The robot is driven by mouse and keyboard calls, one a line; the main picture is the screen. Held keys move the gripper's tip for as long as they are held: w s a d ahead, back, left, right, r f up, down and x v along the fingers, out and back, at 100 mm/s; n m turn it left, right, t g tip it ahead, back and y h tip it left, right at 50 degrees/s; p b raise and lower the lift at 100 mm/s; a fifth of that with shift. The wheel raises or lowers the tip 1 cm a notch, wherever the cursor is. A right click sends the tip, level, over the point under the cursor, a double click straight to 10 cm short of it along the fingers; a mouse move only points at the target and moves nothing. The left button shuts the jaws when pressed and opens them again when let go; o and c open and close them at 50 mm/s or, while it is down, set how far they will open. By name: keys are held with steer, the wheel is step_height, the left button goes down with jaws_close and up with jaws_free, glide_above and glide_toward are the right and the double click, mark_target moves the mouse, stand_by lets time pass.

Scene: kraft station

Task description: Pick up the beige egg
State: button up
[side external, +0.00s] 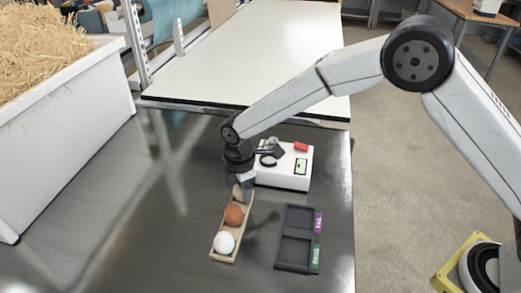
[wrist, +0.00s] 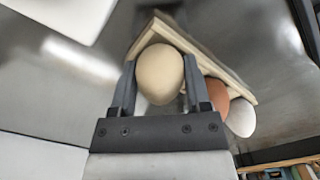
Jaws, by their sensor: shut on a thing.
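The beige egg (wrist: 160,74) sits between the two fingers of my gripper (wrist: 158,88) in the wrist view, with a finger against each side. In the side view my gripper (side external: 240,184) is at the far end of the egg holder, and the egg is mostly hidden there. The light wooden holder (wrist: 147,38) also shows in the side view (side external: 216,254). A brown egg (wrist: 217,94) and a white egg (wrist: 241,117) rest in it beside the beige one. I cannot tell whether the beige egg is clear of the holder.
A white device (side external: 285,177) with a small screen stands just behind the holder. A dark two-compartment tray (side external: 297,238) with purple and green labels lies to the right. A white bin of straw (side external: 75,95) stands at the left. The metal table is clear between bin and holder.

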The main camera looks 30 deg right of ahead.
steer(key=shift+r, duration=0.45)
steer(key=r, duration=0.2)
steer(key=shift+s+d+r, duration=0.1)
steer(key=shift+s+r, duration=0.1)
steer(key=shift+r, duration=0.1)
steer(key=s+d+r, duration=0.5)
steer(key=s+r, duration=0.4)
steer(key=s, duration=0.3)
steer(key=shift+s+r, duration=0.2)
steer(key=shift+s, duration=0.2)
steer(key=shift+w, duration=0.15)
steer(key=w+d, duration=0.2)
steer(key=w, duration=0.6)
steer(key=w+d+f, duration=0.1)
steer(key=w+d, duration=0.2)
steer(key=w, duration=0.5)
steer(key=shift+w+f, duration=0.1)
steer(key=shift+f, duration=0.2)
